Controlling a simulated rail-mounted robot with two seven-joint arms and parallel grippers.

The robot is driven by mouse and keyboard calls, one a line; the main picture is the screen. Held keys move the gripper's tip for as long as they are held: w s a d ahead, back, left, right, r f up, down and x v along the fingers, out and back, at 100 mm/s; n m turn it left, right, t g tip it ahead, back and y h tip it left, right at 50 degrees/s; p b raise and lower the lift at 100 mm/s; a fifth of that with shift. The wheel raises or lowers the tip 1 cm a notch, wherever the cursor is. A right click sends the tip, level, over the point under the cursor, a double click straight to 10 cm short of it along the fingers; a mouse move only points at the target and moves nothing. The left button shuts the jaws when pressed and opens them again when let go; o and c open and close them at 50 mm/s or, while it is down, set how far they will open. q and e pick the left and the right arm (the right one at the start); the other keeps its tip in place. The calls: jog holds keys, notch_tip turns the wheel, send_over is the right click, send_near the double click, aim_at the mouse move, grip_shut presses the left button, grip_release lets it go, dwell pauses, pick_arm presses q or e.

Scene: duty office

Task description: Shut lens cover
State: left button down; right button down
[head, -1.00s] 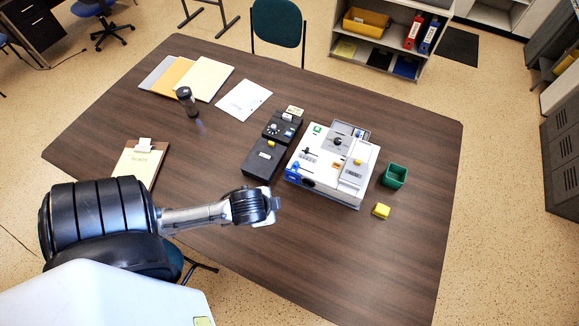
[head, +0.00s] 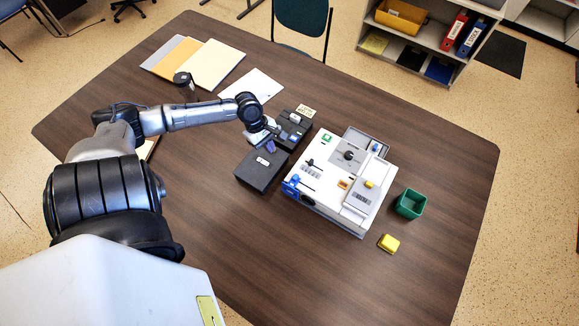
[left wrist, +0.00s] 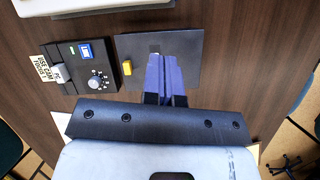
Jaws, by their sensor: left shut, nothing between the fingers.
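A low dark grey box (head: 258,174) lies left of the white machine in the head view; it also shows in the left wrist view (left wrist: 190,62). A yellow tab (left wrist: 127,68) stands on its near-left part in the wrist view and is hidden by my gripper in the head view. I cannot tell which part is the lens cover or whether it is open. My left gripper (head: 270,145) is shut and empty over the box. Its purple fingers (left wrist: 164,70) are right of the tab in the wrist view; I see no contact. My right gripper is out of view.
A dark control box (head: 294,124) with a knob and blue switch adjoins the grey box. The white machine (head: 325,186) stands at its right. A green bin (head: 411,204) and yellow block (head: 389,243) lie beyond. The table's front (head: 250,260) is clear.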

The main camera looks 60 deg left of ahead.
pick_arm(q)
jog(key=n, duration=0.2)
jog(key=b, duration=0.2)
send_near(294, 185)
jog(key=shift+n, duration=0.4)
jog(key=a+f, duration=0.1)
jog(key=w+f, duration=0.1)
jog(key=f, duration=0.1)
jog(key=a+f, duration=0.1)
jog(key=f, duration=0.1)
jog(key=shift+w+a+f, duration=0.1)
jog(key=shift+w+a, duration=0.15)
jog(key=shift+a, duration=0.1)
jog(key=shift+w+d, duration=0.4)
jog(key=shift+d, duration=0.35)
